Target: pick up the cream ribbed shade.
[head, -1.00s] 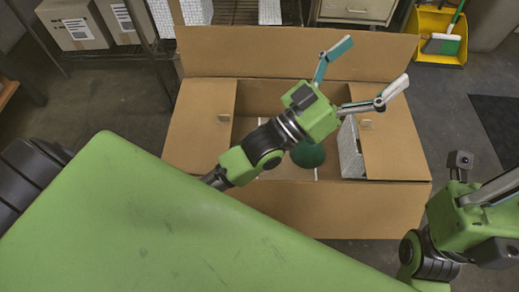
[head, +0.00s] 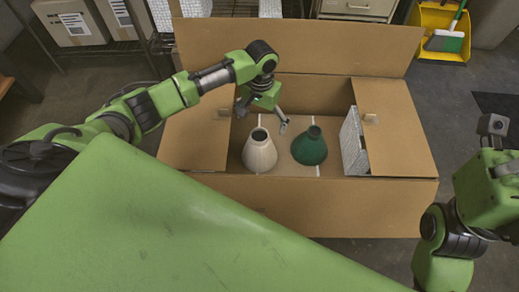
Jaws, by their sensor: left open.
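The cream ribbed shade (head: 259,153) stands upright inside the open cardboard box (head: 320,208), left of centre, with its narrow open neck up. My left gripper (head: 262,117) is over the box, just behind and above the shade's neck as seen in the head view. Its fingers are spread and empty, one to the left and one to the right. It looks apart from the shade. My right gripper (head: 508,168) is at the right edge, outside the box and partly cut off; its fingers cannot be made out clearly.
A green shade (head: 309,149) stands right of the cream one in the box. A white patterned piece (head: 353,142) stands by the box's right wall. A yellow dustpan (head: 439,32) is on the floor behind at right.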

